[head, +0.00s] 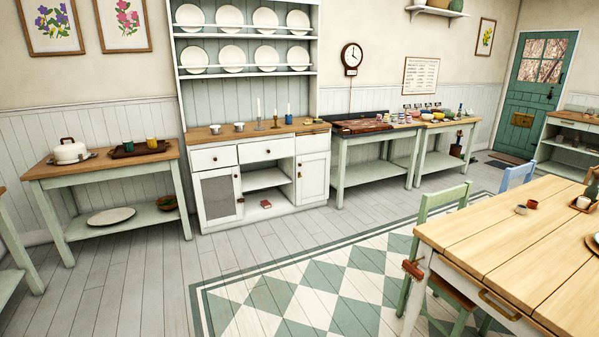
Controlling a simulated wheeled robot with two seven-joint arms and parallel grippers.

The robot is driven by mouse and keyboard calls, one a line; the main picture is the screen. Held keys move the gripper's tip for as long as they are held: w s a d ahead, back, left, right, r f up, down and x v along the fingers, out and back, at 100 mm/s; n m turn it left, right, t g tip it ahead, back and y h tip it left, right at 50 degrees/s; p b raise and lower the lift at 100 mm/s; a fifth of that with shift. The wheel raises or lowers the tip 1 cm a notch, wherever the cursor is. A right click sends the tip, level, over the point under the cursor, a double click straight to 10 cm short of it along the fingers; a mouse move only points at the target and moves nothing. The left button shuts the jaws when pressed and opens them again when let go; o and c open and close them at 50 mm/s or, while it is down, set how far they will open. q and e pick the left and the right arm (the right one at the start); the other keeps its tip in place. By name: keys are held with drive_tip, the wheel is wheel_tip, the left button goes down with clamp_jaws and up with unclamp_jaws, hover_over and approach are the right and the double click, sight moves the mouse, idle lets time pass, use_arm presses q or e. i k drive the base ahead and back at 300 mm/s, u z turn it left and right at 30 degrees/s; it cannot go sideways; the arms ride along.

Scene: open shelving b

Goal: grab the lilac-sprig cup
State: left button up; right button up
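I cannot make out a lilac sprig on any cup at this size. On the wooden table at the right stand a small pale cup (521,209) and a reddish-brown cup (532,204) close together. Another pale cup (583,202) sits on a tray near the right edge. Two small pale cups or pots, one at the left (215,129) and one beside it (239,127), stand on the white dresser's counter. A green cup (128,146) and a yellow cup (152,142) stand on a dark tray at the left. Neither of my grippers is in view.
The wooden table (485,235) fills the lower right, with a green chair (443,205) and a blue chair (517,174) beside it. The white dresser (312,175) and several side tables line the back wall. The plank floor (130,280) at the lower left is clear.

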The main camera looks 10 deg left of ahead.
sight(215, 130)
drive_tip(key=u, duration=0.2)
drive_tip(key=i, duration=2.55)
drive_tip(key=u, duration=0.2)
drive_tip(key=i, duration=2.75)
